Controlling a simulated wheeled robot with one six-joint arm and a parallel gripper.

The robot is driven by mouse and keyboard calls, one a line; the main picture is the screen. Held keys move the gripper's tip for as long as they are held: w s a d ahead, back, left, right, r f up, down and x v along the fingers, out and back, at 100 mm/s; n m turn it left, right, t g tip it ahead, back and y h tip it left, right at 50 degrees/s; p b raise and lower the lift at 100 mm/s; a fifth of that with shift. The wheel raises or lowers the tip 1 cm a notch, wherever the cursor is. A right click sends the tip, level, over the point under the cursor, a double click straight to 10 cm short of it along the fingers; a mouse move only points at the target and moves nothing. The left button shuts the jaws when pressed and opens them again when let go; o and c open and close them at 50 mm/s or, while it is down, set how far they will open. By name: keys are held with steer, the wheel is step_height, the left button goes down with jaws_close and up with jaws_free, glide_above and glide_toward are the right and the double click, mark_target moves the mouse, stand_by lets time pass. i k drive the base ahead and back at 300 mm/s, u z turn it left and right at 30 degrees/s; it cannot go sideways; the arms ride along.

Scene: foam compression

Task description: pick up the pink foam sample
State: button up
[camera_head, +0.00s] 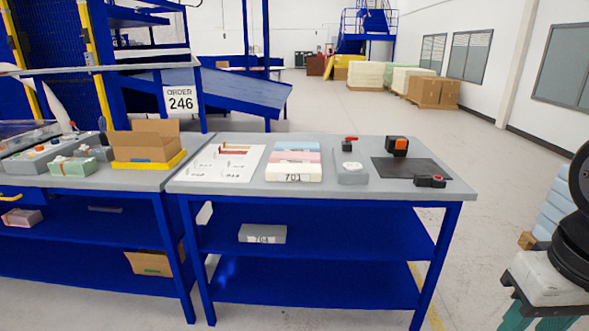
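A pink foam piece (296,157) lies on the grey-topped table (225,190), between a light blue piece (297,146) behind it and a cream block (294,172) marked 701 in front. The three touch or nearly touch; I cannot tell whether they are stacked or side by side. Another pinkish block (22,217) sits on the shelf under the left table.
A printed white sheet (222,163) lies left.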

mark_target(276, 156)
steer(key=u, duration=0.7)
steer(key=i, duration=0.4)
steer(key=u, duration=1.05)
steer(key=i, duration=2.1)
steer(key=z, duration=1.25)
steer(key=i, duration=0.5)
steer(key=z, duration=0.55)
